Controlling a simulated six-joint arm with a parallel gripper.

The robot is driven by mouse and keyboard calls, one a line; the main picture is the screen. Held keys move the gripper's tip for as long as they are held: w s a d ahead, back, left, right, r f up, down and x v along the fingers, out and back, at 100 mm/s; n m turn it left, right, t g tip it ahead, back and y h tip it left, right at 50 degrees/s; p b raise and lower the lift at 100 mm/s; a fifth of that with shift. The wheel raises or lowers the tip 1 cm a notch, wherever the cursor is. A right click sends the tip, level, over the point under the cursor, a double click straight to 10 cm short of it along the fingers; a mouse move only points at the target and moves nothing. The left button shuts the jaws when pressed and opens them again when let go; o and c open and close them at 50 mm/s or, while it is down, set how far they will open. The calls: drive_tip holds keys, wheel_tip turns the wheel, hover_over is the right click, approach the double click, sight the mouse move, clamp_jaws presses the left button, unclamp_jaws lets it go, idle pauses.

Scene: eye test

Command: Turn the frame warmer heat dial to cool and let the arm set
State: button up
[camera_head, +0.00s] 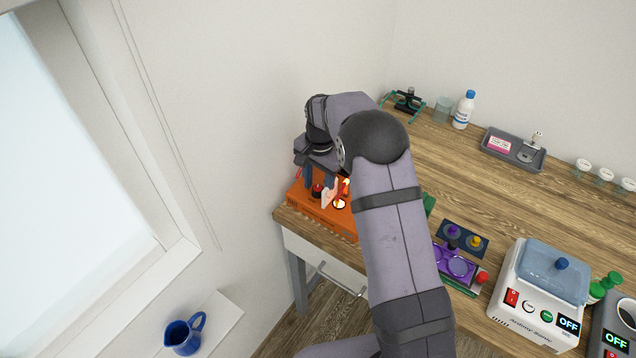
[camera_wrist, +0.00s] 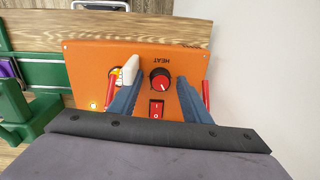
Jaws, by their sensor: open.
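The orange frame warmer (camera_head: 313,206) sits at the table's left front corner; it also fills the middle of the wrist view (camera_wrist: 90,75). Its round black-and-red heat dial (camera_wrist: 161,80) lies beside an upside-down HEAT label. My gripper (camera_wrist: 160,84) is open, its two blue fingers either side of the dial, with a gap showing around it. Whether a finger touches it is unclear. In the head view my gripper (camera_head: 319,183) is low over the warmer, partly hidden by my arm. The dial's setting is hard to read. I cannot make out a spectacle arm clearly.
A red rocker switch (camera_wrist: 157,108) sits beside the dial. A pale upright piece (camera_wrist: 130,68) stands by a glowing opening, close to the left finger. A small lamp (camera_wrist: 94,105) glows. Green equipment (camera_wrist: 30,110) is left. The wall is close on the right.

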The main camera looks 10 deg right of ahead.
drive_tip(key=c, duration=1.1)
drive_tip(key=shift+o, duration=0.3)
drive_tip(key=shift+n, duration=0.4)
drive_tip(key=n, duration=0.5)
drive_tip(key=shift+b, duration=0.3)
drive_tip(key=n, duration=0.6)
drive_tip(key=shift+w, duration=0.15)
drive_tip(key=shift+n, duration=0.4)
drive_tip(key=o, duration=1)
